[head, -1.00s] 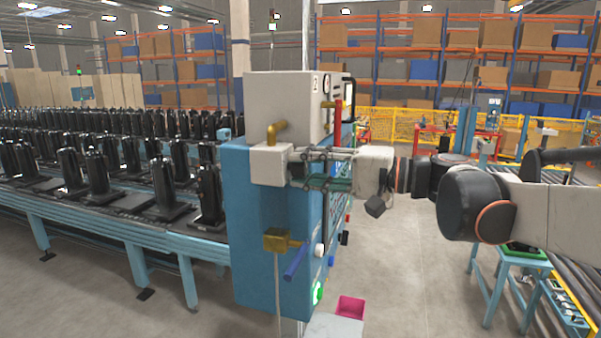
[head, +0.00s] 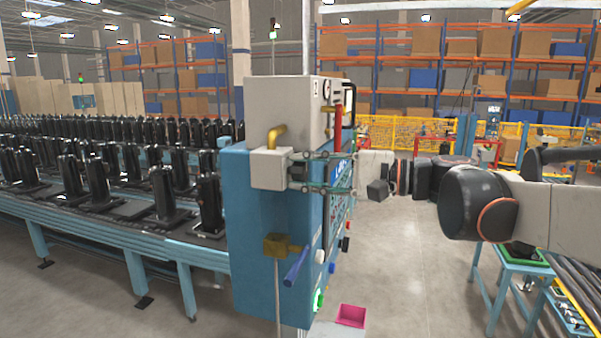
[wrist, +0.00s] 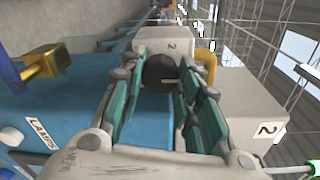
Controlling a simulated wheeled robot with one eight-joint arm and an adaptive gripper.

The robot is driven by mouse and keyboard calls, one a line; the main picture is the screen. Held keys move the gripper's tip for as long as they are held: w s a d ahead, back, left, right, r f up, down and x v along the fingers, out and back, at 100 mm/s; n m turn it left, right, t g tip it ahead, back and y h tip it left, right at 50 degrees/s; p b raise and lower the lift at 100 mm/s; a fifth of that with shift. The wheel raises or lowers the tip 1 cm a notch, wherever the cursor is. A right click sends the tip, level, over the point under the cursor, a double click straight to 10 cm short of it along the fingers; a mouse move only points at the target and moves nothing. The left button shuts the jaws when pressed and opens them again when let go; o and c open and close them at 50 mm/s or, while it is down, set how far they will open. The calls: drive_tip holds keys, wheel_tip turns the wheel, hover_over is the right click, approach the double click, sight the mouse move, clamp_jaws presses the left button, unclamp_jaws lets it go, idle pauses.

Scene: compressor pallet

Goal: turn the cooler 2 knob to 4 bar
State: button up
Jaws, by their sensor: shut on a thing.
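The knob (head: 297,173) is partly hidden by my fingers in the head view, where the white box (head: 268,169) sits on the blue cabinet's upper part. My gripper (wrist: 160,82) is shut on the knob, with a green-padded finger on either side of it. In the head view my gripper (head: 310,173) reaches in from the right.
The blue cabinet (head: 270,215) carries a grey box (head: 285,108) on top. A brass pipe (head: 277,135), a red pipe (head: 338,131) and a blue-handled brass valve (head: 296,264) are close by. A conveyor with black units stands at left; open floor (head: 410,285) lies at right.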

drive_tip(key=o, duration=0.8)
drive_tip(key=shift+a, duration=0.1)
